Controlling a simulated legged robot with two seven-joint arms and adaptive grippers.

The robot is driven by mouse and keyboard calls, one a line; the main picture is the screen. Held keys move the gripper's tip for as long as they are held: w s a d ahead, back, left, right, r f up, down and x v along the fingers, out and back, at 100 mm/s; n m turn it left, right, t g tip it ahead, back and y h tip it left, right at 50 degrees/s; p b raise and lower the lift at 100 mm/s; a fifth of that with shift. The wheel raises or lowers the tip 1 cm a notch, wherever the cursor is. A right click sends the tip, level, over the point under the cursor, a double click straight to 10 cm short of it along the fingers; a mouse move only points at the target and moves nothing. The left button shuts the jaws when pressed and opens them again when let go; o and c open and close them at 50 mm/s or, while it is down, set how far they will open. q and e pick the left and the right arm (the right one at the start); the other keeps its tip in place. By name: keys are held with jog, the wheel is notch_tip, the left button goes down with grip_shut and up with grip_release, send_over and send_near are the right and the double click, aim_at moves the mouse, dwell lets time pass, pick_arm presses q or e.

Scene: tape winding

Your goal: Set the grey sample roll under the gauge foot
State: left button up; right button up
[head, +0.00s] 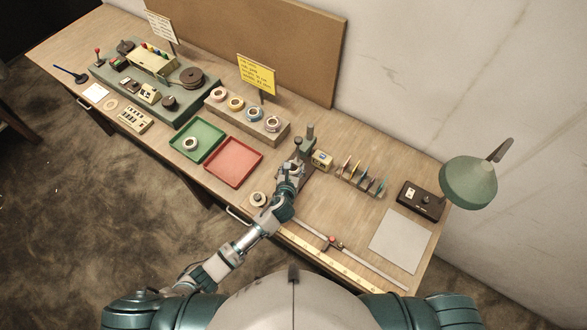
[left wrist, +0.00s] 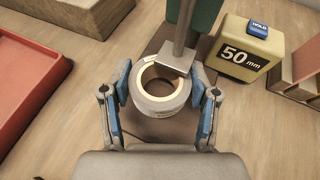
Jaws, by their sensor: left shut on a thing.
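The grey sample roll (left wrist: 158,103), a ring with a pale inner core, lies flat between the fingers of my left gripper (left wrist: 161,98), which is shut on its sides. The gauge foot (left wrist: 176,60), a flat metal plate on a stem, overlaps the roll's far right rim in the left wrist view. I cannot tell whether it touches the roll. The gauge (head: 308,146) stands near the middle of the bench in the head view, where my left gripper (head: 291,172) reaches its base and largely hides the roll. My right gripper is out of view.
A yellow readout box (left wrist: 246,48) showing 50 mm stands right of the gauge. A red tray (head: 233,163) and a green tray (head: 213,133) holding a roll lie left. A ruled rail (head: 330,262) lies at the front right.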

pick_arm(q)
jog(key=shift+a+f, duration=0.15)
jog(key=shift+f, duration=0.6)
jog(key=shift+d, duration=0.4)
jog(key=o, duration=1)
jog(key=shift+d, duration=0.45)
jog(key=shift+o, duration=0.2)
jog(key=shift+a, duration=0.6)
jog(key=v, duration=0.8)
jog(key=d+p+v, duration=0.1)
jog(key=v, duration=0.1)
jog(key=shift+s+a+r, duration=0.1)
jog(key=shift+s+r, duration=0.1)
jog(key=shift+s, duration=0.2)
jog(key=shift+s+a+r, duration=0.1)
jog(key=shift+s+r, duration=0.05)
jog(key=shift+s, duration=0.15)
jog(key=shift+s+a, duration=0.25)
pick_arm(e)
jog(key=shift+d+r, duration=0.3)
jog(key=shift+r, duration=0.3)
pick_arm(q)
jog(key=shift+a, duration=0.1)
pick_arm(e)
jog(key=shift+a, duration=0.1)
